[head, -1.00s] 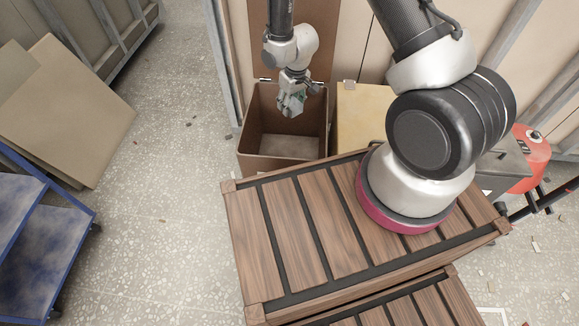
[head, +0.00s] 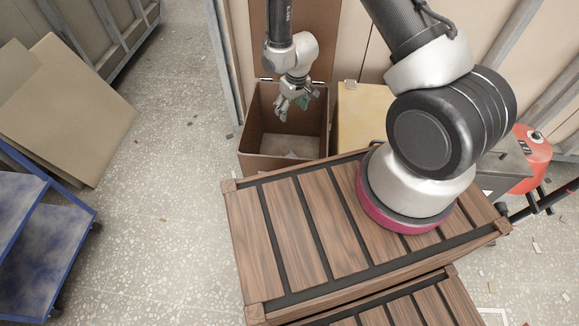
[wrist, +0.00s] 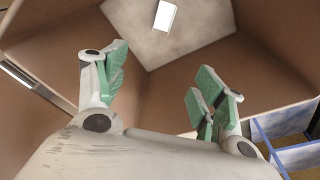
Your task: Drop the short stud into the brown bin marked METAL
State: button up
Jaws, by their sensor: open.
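The brown bin (head: 257,142) stands open behind the wooden crate, its lid raised at the back; no METAL marking is legible. My gripper (head: 292,104) hangs over the bin's mouth, fingers pointing down. In the wrist view its green-padded fingers (wrist: 160,72) are spread apart with nothing between them. A small pale, flat-looking piece, apparently the short stud (wrist: 165,15), lies on the bin's floor, below and apart from the fingers. In the head view the stud (head: 291,155) shows only as a faint pale patch, partly hidden by the bin's front wall.
A yellow box (head: 362,118) stands right beside the brown bin. The slatted wooden crate (head: 290,230) fills the front middle. A blue-framed cart (head: 25,240) and leaning boards (head: 65,110) are at left. A red object (head: 530,160) is at right. Floor at left centre is clear.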

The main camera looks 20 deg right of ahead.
notch_tip(320, 180, up, 8)
jog(key=s, duration=0.1)
jog(key=shift+d+f, duration=0.2)
jog(key=shift+f, duration=0.05)
dwell(0.4)
